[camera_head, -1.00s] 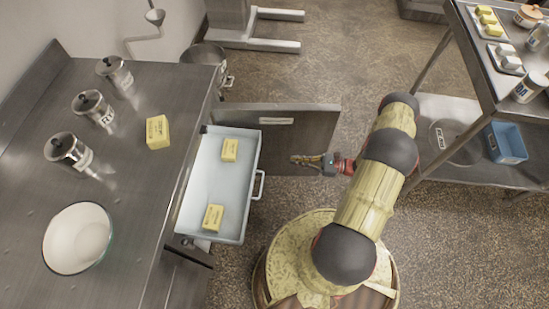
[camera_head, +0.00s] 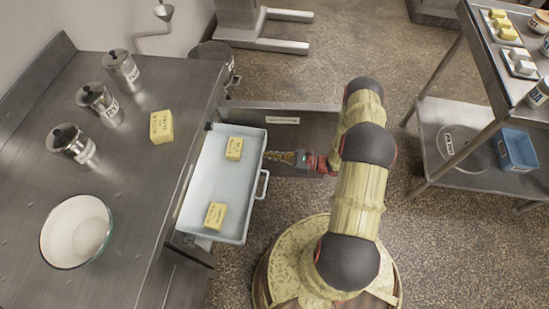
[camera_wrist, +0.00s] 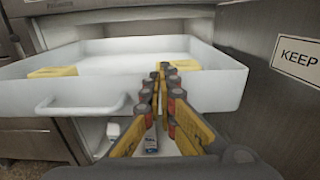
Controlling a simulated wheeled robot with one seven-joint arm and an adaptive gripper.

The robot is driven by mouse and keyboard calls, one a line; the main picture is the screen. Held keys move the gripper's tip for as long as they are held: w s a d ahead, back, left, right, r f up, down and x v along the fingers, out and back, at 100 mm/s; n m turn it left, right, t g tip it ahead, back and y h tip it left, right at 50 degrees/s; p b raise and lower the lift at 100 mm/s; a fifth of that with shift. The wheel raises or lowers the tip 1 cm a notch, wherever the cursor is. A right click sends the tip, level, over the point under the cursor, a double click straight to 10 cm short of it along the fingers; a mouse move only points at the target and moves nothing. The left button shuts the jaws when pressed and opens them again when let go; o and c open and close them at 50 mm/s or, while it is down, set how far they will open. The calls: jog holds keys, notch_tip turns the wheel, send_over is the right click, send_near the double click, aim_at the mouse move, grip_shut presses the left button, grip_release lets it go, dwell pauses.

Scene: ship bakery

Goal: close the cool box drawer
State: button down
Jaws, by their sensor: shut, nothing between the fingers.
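The cool box drawer (camera_head: 199,192) is a pale tray pulled out from under the steel counter. Two yellow butter blocks (camera_head: 234,149) (camera_head: 215,215) lie in it. Its handle (camera_head: 263,186) is on the right side in the head view. My gripper (camera_head: 270,155) is shut and empty near the drawer's far right corner. In the wrist view the drawer front (camera_wrist: 200,92) spans the picture with the handle (camera_wrist: 85,106) at left. My gripper (camera_wrist: 166,70) is in front of the drawer, right of the handle. I cannot tell whether the fingertips touch it.
The open door (camera_head: 310,120) with a label stands beyond the drawer. Canisters (camera_head: 98,102), a butter block (camera_head: 161,127) and a bowl (camera_head: 60,238) stand on the counter (camera_head: 128,185). A shelf cart (camera_head: 470,150) is at the right.

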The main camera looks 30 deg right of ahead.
aim_at(231, 154)
dwell(0.3)
jog(key=b+x, duration=0.4)
jog(key=x, duration=2.6)
jog(key=shift+b, duration=0.3)
jog(key=shift+w+a, duration=0.25)
jog(key=shift+d, duration=0.2)
jog(key=p+v, duration=0.2)
jog(key=v, duration=1.1)
jog(key=shift+s, duration=0.2)
jog(key=shift+s+d, duration=0.2)
jog(key=shift+d, duration=0.05)
jog(key=shift+f, duration=0.1)
